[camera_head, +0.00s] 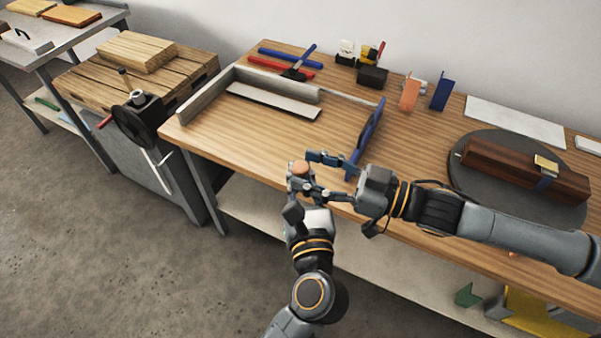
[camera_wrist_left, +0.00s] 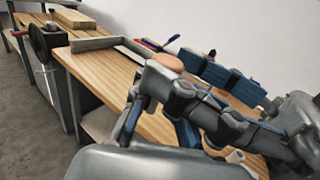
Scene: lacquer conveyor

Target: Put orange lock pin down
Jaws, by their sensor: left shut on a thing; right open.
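The orange lock pin (camera_head: 301,167) shows only its round orange top, held upright in my left gripper (camera_head: 300,174) near the table's front edge. The same orange top shows in the left wrist view (camera_wrist_left: 166,62); its lower part is hidden by the fingers. My left gripper is shut on it. My right gripper (camera_head: 323,175) comes in from the right, close beside the left one, with its jaws apart and blue pads showing. In the left wrist view the right gripper (camera_wrist_left: 215,75) partly overlaps my left fingers. I cannot tell whether the two grippers touch.
The wooden table (camera_head: 260,135) has clear room left of my grippers. A grey fence (camera_head: 210,95) and a blue bar (camera_head: 367,140) stand around that area. A dark turntable (camera_head: 470,190) bears a brown beam (camera_head: 520,172) at right. Orange (camera_head: 410,94) and blue (camera_head: 441,92) brackets stand behind.

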